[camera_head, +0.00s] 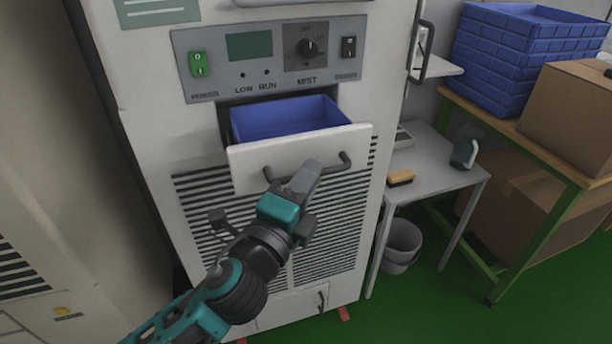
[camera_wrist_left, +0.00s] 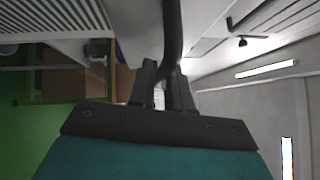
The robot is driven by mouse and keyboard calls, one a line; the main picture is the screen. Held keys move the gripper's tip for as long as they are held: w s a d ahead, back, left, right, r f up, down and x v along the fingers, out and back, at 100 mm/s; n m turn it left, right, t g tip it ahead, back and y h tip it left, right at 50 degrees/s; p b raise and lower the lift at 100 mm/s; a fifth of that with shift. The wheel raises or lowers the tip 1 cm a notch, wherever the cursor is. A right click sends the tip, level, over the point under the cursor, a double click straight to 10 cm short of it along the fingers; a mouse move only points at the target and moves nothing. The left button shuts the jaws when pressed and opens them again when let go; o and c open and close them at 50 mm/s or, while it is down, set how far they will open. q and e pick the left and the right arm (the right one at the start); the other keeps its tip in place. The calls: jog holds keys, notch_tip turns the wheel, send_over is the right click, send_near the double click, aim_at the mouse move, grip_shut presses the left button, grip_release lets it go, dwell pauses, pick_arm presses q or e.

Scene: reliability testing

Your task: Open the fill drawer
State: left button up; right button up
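The fill drawer (camera_head: 245,158) is pulled part way out of the white machine, below its control panel. A blue bin (camera_head: 285,120) sits inside the drawer. A dark bar handle (camera_head: 345,162) is on the drawer's white front. My left gripper (camera_head: 308,172) reaches up to the handle and covers its middle. In the left wrist view, the handle (camera_wrist_left: 172,35) runs down between the two fingers of my left gripper (camera_wrist_left: 168,88), which look closed around it. The exact contact is partly hidden. My right gripper is not in view.
The control panel (camera_head: 272,58) has a green switch and a knob. To the right stand a small grey table (camera_head: 440,172) with a brush (camera_head: 401,178), a grey bucket (camera_head: 402,240), and a bench with blue crates (camera_head: 520,50) and cardboard boxes (camera_head: 570,115). Green floor is clear at the lower right.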

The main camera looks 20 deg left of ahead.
pick_arm(q)
jog(key=o, duration=0.3)
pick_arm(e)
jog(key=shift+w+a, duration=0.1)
pick_arm(q)
jog(key=shift+b+v, duration=1.4)
jog(key=shift+v, duration=5.05)
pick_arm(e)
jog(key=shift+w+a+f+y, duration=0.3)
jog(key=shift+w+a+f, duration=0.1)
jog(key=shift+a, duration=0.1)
pick_arm(q)
jog(key=shift+f, duration=0.1)
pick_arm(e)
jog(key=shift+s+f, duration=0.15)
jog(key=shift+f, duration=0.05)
